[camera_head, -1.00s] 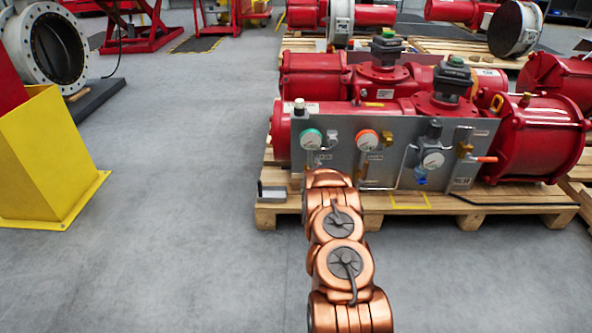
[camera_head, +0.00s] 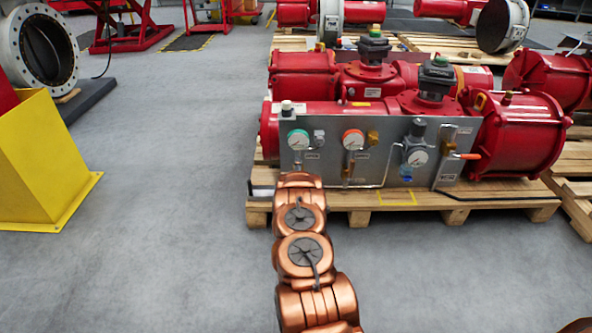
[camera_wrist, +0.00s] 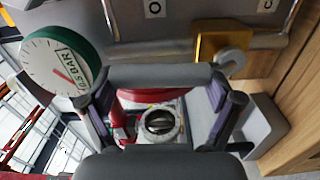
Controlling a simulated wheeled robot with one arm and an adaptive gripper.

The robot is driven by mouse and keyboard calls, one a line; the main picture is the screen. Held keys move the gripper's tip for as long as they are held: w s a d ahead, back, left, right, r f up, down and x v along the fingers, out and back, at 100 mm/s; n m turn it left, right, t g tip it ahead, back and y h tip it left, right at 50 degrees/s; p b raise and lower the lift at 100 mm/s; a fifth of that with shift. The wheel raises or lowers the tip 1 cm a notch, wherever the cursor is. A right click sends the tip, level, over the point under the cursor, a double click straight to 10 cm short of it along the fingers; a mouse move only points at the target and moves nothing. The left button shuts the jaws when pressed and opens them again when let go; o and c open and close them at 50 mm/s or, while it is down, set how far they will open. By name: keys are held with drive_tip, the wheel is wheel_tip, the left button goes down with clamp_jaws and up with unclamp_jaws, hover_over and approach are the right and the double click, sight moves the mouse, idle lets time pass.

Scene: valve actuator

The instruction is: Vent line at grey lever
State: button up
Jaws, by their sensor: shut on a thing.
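The grey valve panel (camera_head: 390,132) stands upright on a pallet in the head view. My arm reaches to its lower left part and hides my gripper there. In the wrist view my gripper (camera_wrist: 162,96) has a finger on each side of a grey bar, which looks like the grey lever (camera_wrist: 160,74). It is shut on this bar. A brass valve body (camera_wrist: 212,45) with a round grey stub is beside the right finger. The letters O and C are on the panel above. Whether the bar joins the stub is hard to tell.
A green-rimmed gauge (camera_wrist: 60,66) is close to the left finger. A grey block (camera_wrist: 262,125) and pallet wood (camera_wrist: 298,90) are at right. Red actuators (camera_head: 520,135) fill the pallet (camera_head: 400,201). A yellow stand (camera_head: 45,160) is at left; the grey floor between is clear.

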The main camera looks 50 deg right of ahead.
drive_tip(key=o, duration=1.4)
drive_tip(key=shift+v, duration=5.95)
